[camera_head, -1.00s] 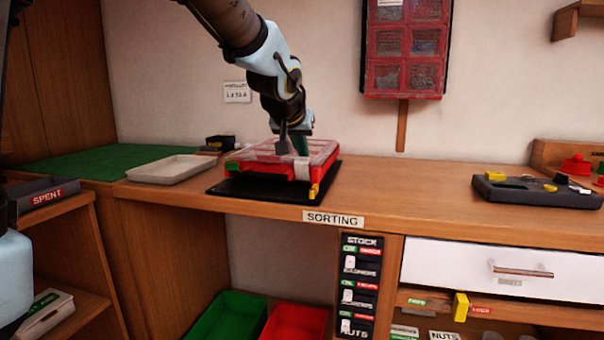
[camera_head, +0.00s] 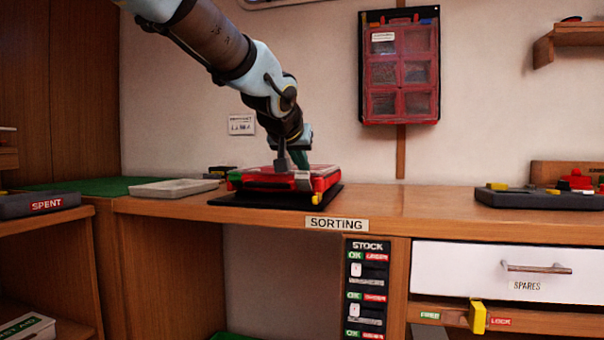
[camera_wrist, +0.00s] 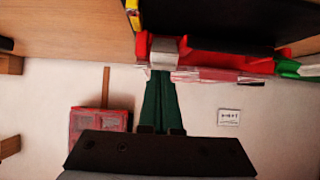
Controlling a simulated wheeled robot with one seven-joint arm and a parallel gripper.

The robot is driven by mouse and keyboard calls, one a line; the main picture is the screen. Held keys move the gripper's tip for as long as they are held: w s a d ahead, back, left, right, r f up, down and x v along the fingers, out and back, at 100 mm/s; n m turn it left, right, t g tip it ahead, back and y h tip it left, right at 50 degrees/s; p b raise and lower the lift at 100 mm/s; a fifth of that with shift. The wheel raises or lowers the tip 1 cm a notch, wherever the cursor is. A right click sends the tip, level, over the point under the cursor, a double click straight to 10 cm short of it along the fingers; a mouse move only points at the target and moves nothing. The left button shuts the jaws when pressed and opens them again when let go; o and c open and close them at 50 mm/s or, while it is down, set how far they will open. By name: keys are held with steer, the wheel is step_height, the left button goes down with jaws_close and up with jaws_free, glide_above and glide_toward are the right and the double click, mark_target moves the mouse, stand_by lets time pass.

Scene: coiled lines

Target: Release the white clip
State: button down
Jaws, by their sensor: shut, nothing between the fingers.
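A red case (camera_head: 262,181) with a clear lid lies on a black mat (camera_head: 262,201) on the bench. The white clip (camera_head: 303,181) is on the case's side toward the right end. It also shows in the wrist view (camera_wrist: 164,50), where the scene appears upside down. My gripper (camera_head: 302,167) reaches down to the case from above. Its green fingers (camera_wrist: 161,74) are together and empty, with their tips right at the clip. Whether they touch it, and whether the clip is latched, I cannot tell.
A pale tray (camera_head: 173,188) lies left of the case. A dark tray with coloured parts (camera_head: 540,198) is at the right. A red compartment cabinet (camera_head: 400,72) hangs on the wall. The bench (camera_head: 420,203) between is clear.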

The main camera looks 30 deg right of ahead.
mark_target(306, 187)
steer(key=shift+p, duration=0.3)
steer(key=shift+w+d+f, duration=0.25)
steer(key=shift+w+d, duration=0.3)
steer(key=shift+w, duration=0.05)
steer(key=shift+w+d+r+p, duration=0.15)
steer(key=shift+r+p, duration=0.3)
steer(key=shift+p, duration=0.05)
steer(key=r+p, duration=0.1)
steer(key=w+d+r+p, duration=0.1)
steer(key=p, duration=0.1)
steer(key=shift+w+d+r, duration=0.15)
steer(key=shift+w+r, duration=0.1)
steer(key=shift+r, duration=0.1)
steer(key=s+a+r+b, duration=0.1)
steer(key=s+a+r, duration=0.2)
steer(key=s+a, duration=0.3)
steer(key=shift+s+a, duration=0.15)
steer(key=shift+s, duration=0.3)
